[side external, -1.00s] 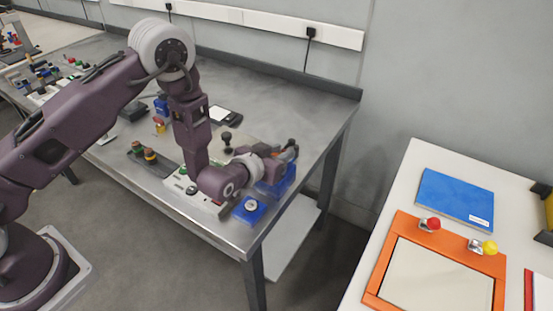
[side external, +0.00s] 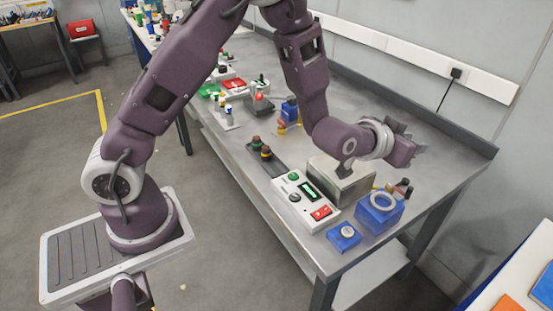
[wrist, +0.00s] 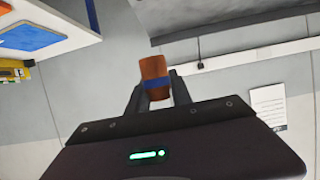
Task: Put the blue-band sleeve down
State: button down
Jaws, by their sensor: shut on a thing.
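The blue-band sleeve (wrist: 153,68) is a brown-orange cylinder with a blue band near my fingers. In the wrist view it sticks out from between the two dark fingers of my gripper (wrist: 155,88), which is shut on it. In the side view my gripper (side external: 417,145) is raised above the right end of the bench and points to the right. The sleeve cannot be made out there. Wall and a strip of sockets show behind the sleeve in the wrist view, and nothing is seen touching it.
Below my gripper stand a blue block with a pale ring (side external: 381,207), a small blue block (side external: 343,237), a grey metal box (side external: 343,182) and a control panel (side external: 306,200). A white table with a blue board (wrist: 33,34) shows in the wrist view's upper left.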

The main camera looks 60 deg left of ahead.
jog(key=a+r, duration=0.1)
jog(key=a, duration=0.6)
send_over(284, 167)
notch_tip(284, 167, down, 20)
jog(key=shift+f, duration=0.25)
jog(key=shift+f, duration=0.1)
jog(key=c, duration=1.1)
grip_release()
jog(key=shift+c, duration=0.2)
